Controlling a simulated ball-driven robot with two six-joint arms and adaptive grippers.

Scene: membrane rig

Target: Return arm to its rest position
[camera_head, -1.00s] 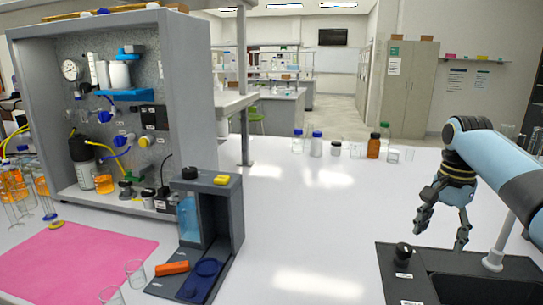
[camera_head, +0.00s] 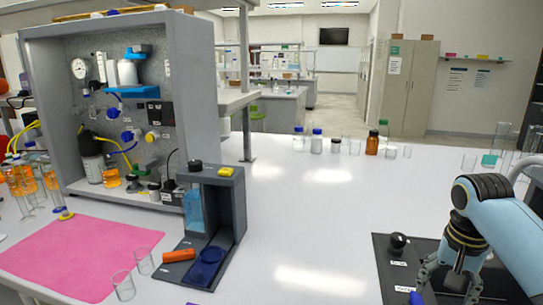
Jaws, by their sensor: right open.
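My right arm, blue with black joints, comes in from the right edge. My left gripper is not in view.
The membrane rig (camera_head: 207,120) stands at the left behind a pink mat (camera_head: 75,255). A grey stand (camera_head: 226,215) with a blue dish (camera_head: 207,265) is at centre left. Bottles, including a brown one (camera_head: 372,143), line the back edge. The middle of the white bench (camera_head: 320,225) is clear.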

